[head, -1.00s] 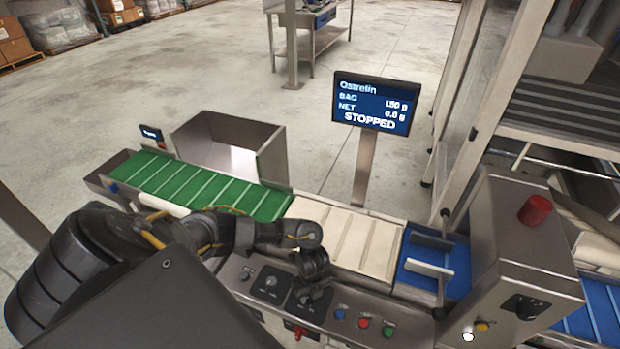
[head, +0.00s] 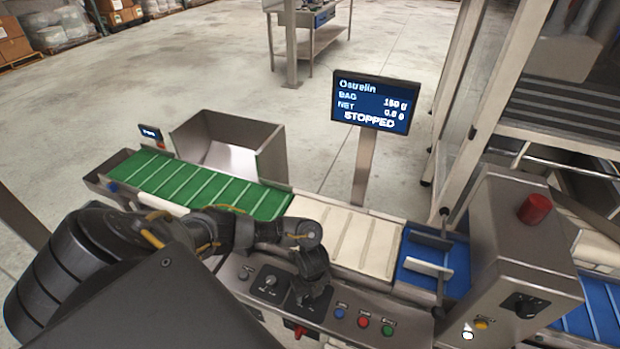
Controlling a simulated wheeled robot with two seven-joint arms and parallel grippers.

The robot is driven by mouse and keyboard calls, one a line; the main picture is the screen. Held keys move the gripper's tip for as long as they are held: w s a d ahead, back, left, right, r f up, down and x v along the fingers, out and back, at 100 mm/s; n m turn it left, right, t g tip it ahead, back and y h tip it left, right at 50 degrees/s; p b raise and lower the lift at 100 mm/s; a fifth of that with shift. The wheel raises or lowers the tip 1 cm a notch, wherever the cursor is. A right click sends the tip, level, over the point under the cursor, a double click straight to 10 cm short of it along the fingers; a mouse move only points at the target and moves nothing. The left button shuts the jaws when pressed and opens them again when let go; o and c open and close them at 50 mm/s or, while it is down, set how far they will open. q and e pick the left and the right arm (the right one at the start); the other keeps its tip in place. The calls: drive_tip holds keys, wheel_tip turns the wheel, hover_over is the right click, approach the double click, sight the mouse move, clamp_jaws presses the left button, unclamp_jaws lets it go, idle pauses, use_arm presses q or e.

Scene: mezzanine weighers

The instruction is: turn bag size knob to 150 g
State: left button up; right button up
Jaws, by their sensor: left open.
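The control panel (head: 248,287) runs along the front of the conveyor. A black knob plate with a round knob (head: 270,281) shows on it, left of my left gripper. My left gripper (head: 311,300) is over a second black plate just to the right, and it hides most of the control there. The gripper is open; whether its fingers touch the knob under it I cannot tell. The display (head: 374,103) on a post shows "BAG 150 g", a net line and "STOPPED". My right gripper is not in view.
Blue, red (head: 363,322) and green buttons sit right of the gripper. A red handle (head: 298,331) is below it. Green (head: 200,180) and white (head: 345,233) belts run behind the panel. A steel cabinet with a red emergency button (head: 534,208) stands at the right.

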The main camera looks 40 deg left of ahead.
use_arm(q)
wheel_tip(320, 180, up, 11)
drive_tip(key=p, duration=0.2)
drive_tip(key=shift+w+f+p, duration=0.15)
drive_tip(key=shift+w+p, duration=0.1)
drive_tip(key=shift+p, duration=0.1)
